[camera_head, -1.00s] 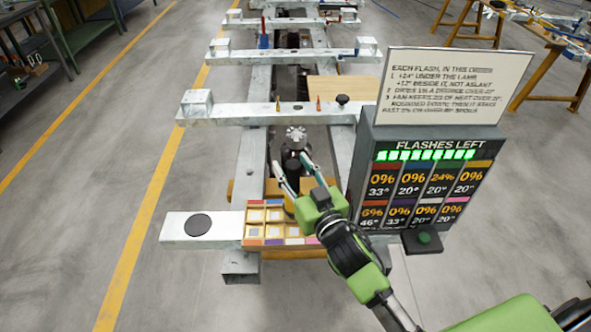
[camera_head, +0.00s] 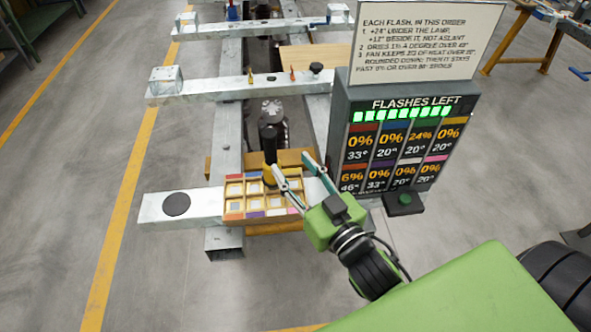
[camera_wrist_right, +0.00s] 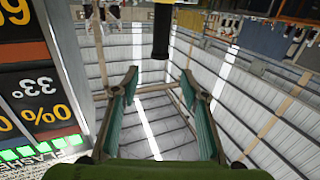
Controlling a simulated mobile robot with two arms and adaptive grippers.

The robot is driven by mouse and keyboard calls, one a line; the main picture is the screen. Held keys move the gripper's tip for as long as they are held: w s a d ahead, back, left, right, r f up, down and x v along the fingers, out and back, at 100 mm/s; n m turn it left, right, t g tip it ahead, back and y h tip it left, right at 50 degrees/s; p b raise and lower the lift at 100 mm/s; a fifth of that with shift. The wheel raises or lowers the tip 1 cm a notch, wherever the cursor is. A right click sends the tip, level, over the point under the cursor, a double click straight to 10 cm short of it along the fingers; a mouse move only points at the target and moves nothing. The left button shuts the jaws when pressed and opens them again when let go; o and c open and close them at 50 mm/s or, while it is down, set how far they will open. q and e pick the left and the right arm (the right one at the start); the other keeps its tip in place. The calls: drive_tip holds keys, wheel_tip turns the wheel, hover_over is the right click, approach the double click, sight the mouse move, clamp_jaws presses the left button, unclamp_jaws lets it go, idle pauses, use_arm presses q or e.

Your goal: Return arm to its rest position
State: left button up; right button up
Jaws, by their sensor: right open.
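My right gripper (camera_head: 292,166) is open and empty, its two fingers spread apart with teal inner pads. In the head view it appears over the right part of the wooden tray; its height above it is unclear. In the right wrist view its fingers (camera_wrist_right: 160,76) frame the roof, with nothing between them. My right arm comes in from the lower right. My left gripper is not in view.
The wooden tray (camera_head: 233,217) holds several pale squares in compartments. A dark cylindrical device (camera_head: 270,125) stands behind it and a black cylinder (camera_wrist_right: 162,30) shows in the wrist view. A display box (camera_head: 341,120) with a sign (camera_head: 425,40) and green button (camera_head: 404,199) stands right.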

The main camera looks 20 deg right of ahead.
idle(0.4)
drive_tip(key=s+d+f+m+g+h, duration=0.1)
drive_tip(key=s+d+f+g, duration=0.2)
drive_tip(key=f, duration=0.4)
drive_tip(key=s+d+f+g+h, duration=0.1)
drive_tip(key=s+f+g+h, duration=0.1)
drive_tip(key=s+f+g, duration=0.3)
drive_tip(key=s+a+f+n+g+y, duration=0.1)
drive_tip(key=s+a+f+n+g, duration=0.1)
drive_tip(key=s+f+g, duration=0.75)
drive_tip(key=s+f+t, duration=0.1)
drive_tip(key=s+f, duration=0.1)
drive_tip(key=f, duration=1)
drive_tip(key=s+f+t, duration=0.1)
drive_tip(key=s+f, duration=0.1)
drive_tip(key=f, duration=1)
drive_tip(key=s+d+f+g, duration=0.1)
drive_tip(key=s+d+f, duration=0.2)
drive_tip(key=s+f, duration=1.3)
drive_tip(key=shift+s+f, duration=0.4)
drive_tip(key=shift+s, duration=0.2)
